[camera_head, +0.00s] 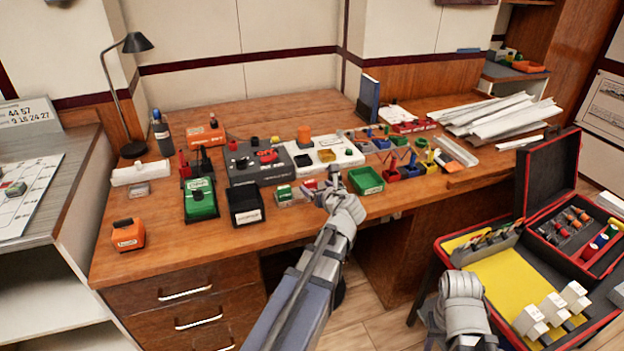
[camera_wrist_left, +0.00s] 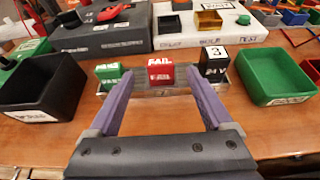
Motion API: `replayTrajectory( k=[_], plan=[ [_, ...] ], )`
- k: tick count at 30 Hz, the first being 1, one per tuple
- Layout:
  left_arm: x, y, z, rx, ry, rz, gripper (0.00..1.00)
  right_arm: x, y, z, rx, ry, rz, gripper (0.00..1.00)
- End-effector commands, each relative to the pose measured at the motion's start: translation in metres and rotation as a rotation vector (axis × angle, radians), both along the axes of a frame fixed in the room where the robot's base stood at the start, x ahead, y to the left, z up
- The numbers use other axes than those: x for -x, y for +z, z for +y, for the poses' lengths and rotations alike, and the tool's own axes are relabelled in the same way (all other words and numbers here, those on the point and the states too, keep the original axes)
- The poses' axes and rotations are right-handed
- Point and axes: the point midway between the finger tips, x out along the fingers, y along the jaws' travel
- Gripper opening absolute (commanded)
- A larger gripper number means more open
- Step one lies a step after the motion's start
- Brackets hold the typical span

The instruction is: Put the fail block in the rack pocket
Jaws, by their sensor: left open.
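The fail block (camera_wrist_left: 160,70) is red with white lettering. In the left wrist view it sits between a green block (camera_wrist_left: 108,76) and a black block with a white top marked 3 (camera_wrist_left: 214,66). A low pale rack (camera_wrist_left: 165,93) with a label shows under and in front of the red block; I cannot tell whether the block is seated in a pocket. My left gripper (camera_wrist_left: 159,76) is open, its purple fingers on either side of the red block in this view, with no grip seen. In the head view the left gripper (camera_head: 320,187) is over the rack. My right gripper (camera_head: 463,287) is at lower right, fingers unclear.
A black bin (camera_head: 246,204) stands left of the rack and a green bin (camera_head: 366,181) right of it. Grey and white panels (camera_head: 258,166) stand behind. An open red case (camera_head: 545,180) and a yellow mat (camera_head: 500,285) lie at right.

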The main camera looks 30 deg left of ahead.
Motion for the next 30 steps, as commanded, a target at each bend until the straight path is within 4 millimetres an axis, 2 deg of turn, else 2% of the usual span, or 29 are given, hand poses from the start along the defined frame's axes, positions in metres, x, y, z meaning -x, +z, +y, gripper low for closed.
replayTrajectory(
  k=[3, 9, 20, 23, 26, 30],
  plan=[
    [0.015, 0.011, -0.016, -0.002, -0.002, 0.0, 0.84, 0.0, 0.011, 0.0, 0.0, 0.0, 0.0, 0.5],
    [0.026, 0.017, -0.03, 0.0, -0.001, 0.0, 0.84, 0.0, 0.017, 0.0, 0.0, 0.0, 0.0, 0.5],
    [0.028, 0.018, -0.033, 0.001, 0.002, -0.001, 0.84, 0.0, 0.018, 0.0, 0.0, 0.0, 0.0, 0.5],
    [0.031, 0.013, -0.039, 0.052, 0.024, -0.025, 0.84, 0.0, 0.018, 0.0, 0.0, 0.0, 0.0, 0.5],
    [0.04, -0.003, -0.06, 0.22, 0.109, -0.099, 0.84, 0.0, 0.018, 0.0, 0.0, 0.0, 0.0, 0.5],
    [0.068, -0.041, -0.114, 0.597, 0.357, -0.238, 0.84, 0.0, 0.018, 0.0, 0.0, 0.0, 0.0, 0.5]
  ],
)
